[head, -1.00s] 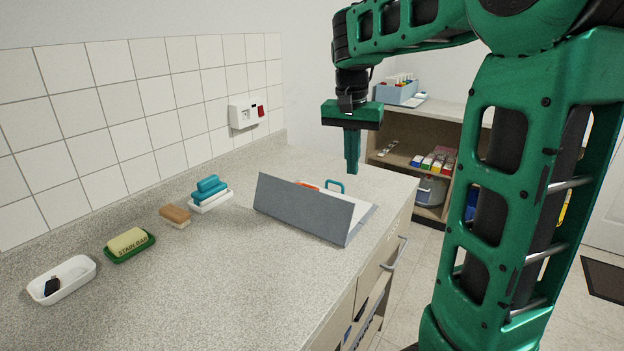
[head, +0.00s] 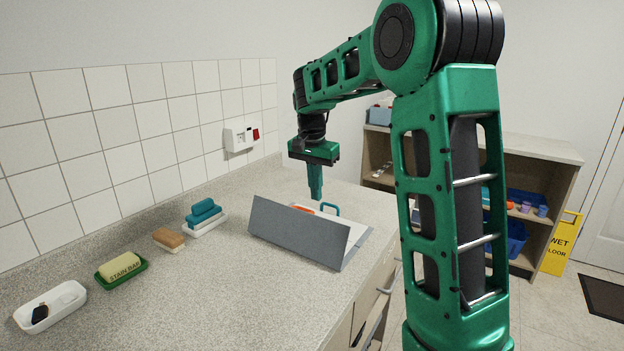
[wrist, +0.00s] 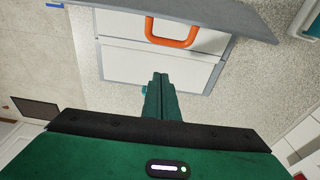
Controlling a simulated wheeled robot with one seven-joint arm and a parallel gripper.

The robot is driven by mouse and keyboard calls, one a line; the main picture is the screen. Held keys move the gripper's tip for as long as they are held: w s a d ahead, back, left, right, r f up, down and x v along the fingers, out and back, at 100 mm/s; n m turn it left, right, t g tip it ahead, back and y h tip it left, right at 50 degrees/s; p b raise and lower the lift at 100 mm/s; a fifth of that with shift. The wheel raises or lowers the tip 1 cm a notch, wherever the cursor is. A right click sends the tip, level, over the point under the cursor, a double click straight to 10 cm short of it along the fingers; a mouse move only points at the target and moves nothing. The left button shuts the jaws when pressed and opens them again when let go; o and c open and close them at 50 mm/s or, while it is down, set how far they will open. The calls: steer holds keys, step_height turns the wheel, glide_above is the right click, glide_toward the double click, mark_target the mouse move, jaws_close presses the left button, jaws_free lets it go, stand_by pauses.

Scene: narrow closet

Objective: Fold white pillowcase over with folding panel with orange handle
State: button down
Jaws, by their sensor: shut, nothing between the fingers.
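The grey folding board (head: 294,231) lies on the counter near its front edge, with one grey panel raised and tilted. The orange handle (head: 303,208) shows just above that panel's top edge; it shows whole in the wrist view (wrist: 172,42). A blue handle (head: 331,209) stands on the far side, mostly hidden behind my fingers in the wrist view. White cloth, seemingly the pillowcase (wrist: 122,62), lies flat on the board; the raised panel hides much of it in the head view. My gripper (head: 316,195) is shut and empty, pointing down just behind the panel, near both handles.
A white dish (head: 50,306), a yellow stain bar (head: 122,266) on a green dish, a brown brush (head: 168,239) and stacked blue items (head: 203,210) line the wall side. Open counter lies between them and the board. A shelf unit (head: 530,150) stands beyond.

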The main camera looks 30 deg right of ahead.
step_height(320, 180, down, 2)
steer(key=shift+d, duration=0.1)
steer(key=shift+a+f, duration=0.15)
steer(key=shift+a, duration=0.15)
steer(key=shift+s+a+r, duration=0.2)
steer(key=shift+s+a, duration=0.25)
steer(key=shift+a, duration=0.25)
steer(key=shift+s+a+r, duration=0.15)
steer(key=shift+s+a, duration=0.25)
steer(key=shift+a, duration=0.3)
steer(key=shift+s+r, duration=0.1)
steer(key=shift+r, duration=0.05)
